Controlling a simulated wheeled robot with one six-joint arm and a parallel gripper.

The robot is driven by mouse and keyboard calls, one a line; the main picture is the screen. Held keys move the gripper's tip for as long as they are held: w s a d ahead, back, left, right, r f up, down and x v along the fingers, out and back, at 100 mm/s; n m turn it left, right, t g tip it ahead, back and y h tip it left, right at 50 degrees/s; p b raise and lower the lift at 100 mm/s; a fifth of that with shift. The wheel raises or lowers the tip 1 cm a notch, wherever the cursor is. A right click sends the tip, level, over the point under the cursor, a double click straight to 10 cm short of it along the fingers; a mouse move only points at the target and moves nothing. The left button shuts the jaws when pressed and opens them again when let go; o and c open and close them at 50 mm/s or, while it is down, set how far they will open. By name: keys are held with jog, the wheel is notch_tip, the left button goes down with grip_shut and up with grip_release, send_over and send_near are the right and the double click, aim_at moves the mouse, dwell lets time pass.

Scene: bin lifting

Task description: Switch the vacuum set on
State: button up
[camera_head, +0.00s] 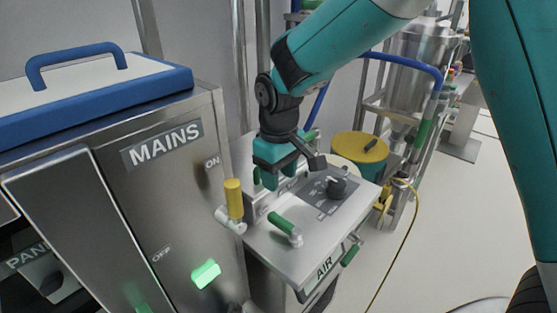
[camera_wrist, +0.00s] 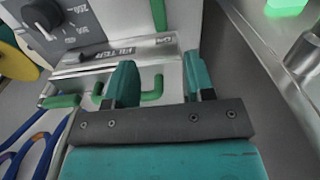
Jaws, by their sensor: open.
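No label that I can read says vacuum. A steel unit with a sloped top (camera_head: 270,243) stands at centre in the head view. It has a black dial knob (camera_head: 336,187), a green-handled lever (camera_head: 285,225) and an upright yellow handle (camera_head: 233,198). My gripper (camera_head: 282,172) is over its back part and hides some of it. A FILTER plate (camera_wrist: 112,52) and green handles (camera_wrist: 152,90) lie beyond the fingers. The dial knob (camera_wrist: 42,16) is at upper left.
A steel MAINS cabinet (camera_head: 165,215) with ON and OFF marks and a lit green part (camera_head: 206,273) stands left. A blue-edged lid (camera_head: 95,105) is on top. Floor (camera_head: 450,240) is mostly clear at right, with a yellow cable.

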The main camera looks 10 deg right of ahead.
jog(key=shift+r, duration=2.15)
